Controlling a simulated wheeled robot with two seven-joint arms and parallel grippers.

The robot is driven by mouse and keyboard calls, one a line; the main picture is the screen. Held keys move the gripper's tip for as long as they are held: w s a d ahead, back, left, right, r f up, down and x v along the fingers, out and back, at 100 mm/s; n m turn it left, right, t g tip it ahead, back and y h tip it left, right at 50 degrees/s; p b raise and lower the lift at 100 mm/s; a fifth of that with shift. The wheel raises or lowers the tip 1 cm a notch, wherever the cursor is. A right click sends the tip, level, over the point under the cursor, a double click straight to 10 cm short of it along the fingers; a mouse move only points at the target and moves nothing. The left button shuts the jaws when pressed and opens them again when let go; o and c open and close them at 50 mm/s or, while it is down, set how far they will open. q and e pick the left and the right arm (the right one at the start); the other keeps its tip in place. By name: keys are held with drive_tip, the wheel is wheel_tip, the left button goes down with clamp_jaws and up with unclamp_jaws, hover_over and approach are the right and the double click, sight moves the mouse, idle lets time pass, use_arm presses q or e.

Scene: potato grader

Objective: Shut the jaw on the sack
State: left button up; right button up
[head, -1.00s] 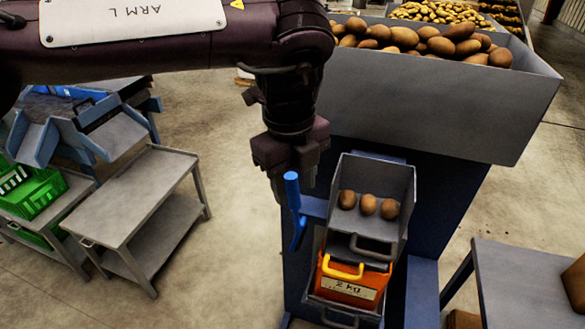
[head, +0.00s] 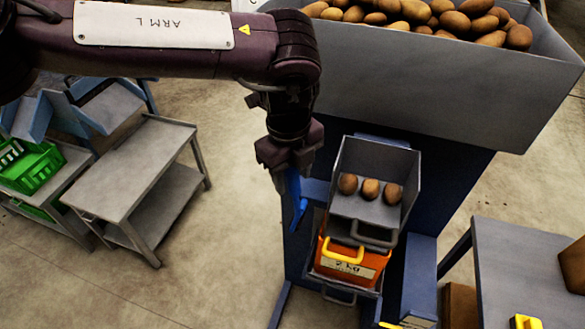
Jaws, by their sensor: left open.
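My left gripper (head: 289,166) points down at the top of a blue lever (head: 299,208) on the left side of a dark blue machine. Its jaws are open, and the lever's upper end is partly hidden by them; I cannot tell whether they touch it. Right of the lever, a grey tray (head: 372,210) holds three potatoes (head: 370,189). Below the tray is an orange container (head: 350,264) with a yellow handle and a "2 kg" label. I cannot make out a sack. My right gripper is out of view.
A grey hopper (head: 430,85) full of potatoes stands above and behind the tray. A grey cart (head: 135,170) and a green crate (head: 35,170) are at left. A grey table (head: 525,265) is at right. Floor between cart and machine is clear.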

use_arm(q)
drive_tip(key=shift+f, duration=0.2)
clamp_jaws()
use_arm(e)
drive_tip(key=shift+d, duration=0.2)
